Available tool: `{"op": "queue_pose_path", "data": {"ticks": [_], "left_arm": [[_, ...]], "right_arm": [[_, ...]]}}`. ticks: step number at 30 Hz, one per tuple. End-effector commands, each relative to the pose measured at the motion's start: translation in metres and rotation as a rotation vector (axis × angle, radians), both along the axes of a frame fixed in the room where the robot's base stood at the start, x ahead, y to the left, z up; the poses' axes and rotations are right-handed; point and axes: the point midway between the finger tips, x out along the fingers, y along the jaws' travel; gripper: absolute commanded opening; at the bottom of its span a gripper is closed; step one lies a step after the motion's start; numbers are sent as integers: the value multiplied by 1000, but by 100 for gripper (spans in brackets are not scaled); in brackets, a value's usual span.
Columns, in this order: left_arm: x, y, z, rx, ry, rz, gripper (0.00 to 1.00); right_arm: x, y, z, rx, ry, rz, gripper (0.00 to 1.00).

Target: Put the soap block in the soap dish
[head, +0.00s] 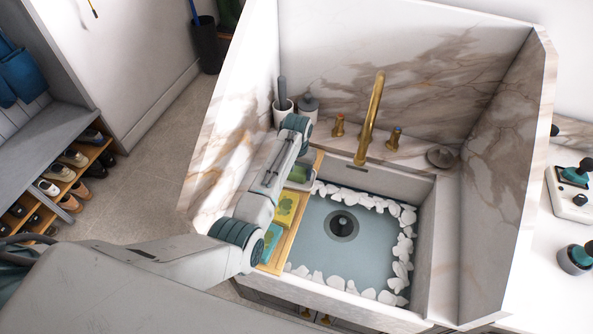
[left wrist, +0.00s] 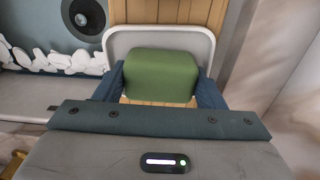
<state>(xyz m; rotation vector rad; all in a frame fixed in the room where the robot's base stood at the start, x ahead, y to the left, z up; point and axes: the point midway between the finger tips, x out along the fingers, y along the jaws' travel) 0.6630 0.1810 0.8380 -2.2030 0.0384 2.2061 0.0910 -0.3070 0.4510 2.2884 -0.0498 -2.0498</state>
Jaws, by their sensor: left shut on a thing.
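The green soap block (left wrist: 162,75) sits between the two dark blue fingers of my left gripper (left wrist: 168,88), which is shut on it. In the head view the soap block (head: 297,174) shows small beside my left forearm, and the gripper itself is mostly hidden by the arm. A pale-rimmed soap dish (left wrist: 120,40) surrounds the block in the left wrist view, on a wooden board (left wrist: 168,12). The block is over or inside the dish; I cannot tell whether it touches the bottom. My right gripper is not in view.
A yellow and green sponge (head: 286,210) and a teal item (head: 271,240) lie on the board along the sink's (head: 335,255) left side. White pebbles (head: 403,245) edge the basin. A brass faucet (head: 372,110) and a brush cup (head: 284,112) stand behind.

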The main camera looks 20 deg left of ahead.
Motion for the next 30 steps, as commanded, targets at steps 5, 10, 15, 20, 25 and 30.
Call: {"op": "queue_pose_path", "data": {"ticks": [5,10,15,20,25,30], "left_arm": [[0,0,-3,0,1,0,79],[0,0,-3,0,0,0,85],[1,0,3,-1,-3,0,85],[1,0,27,-1,-6,0,85],[1,0,65,-1,-6,0,85],[1,0,97,-1,-5,0,85]], "right_arm": [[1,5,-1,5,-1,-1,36],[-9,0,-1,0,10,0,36],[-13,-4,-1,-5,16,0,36],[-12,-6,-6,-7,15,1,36],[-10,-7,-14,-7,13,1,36],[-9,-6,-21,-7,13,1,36]]}}
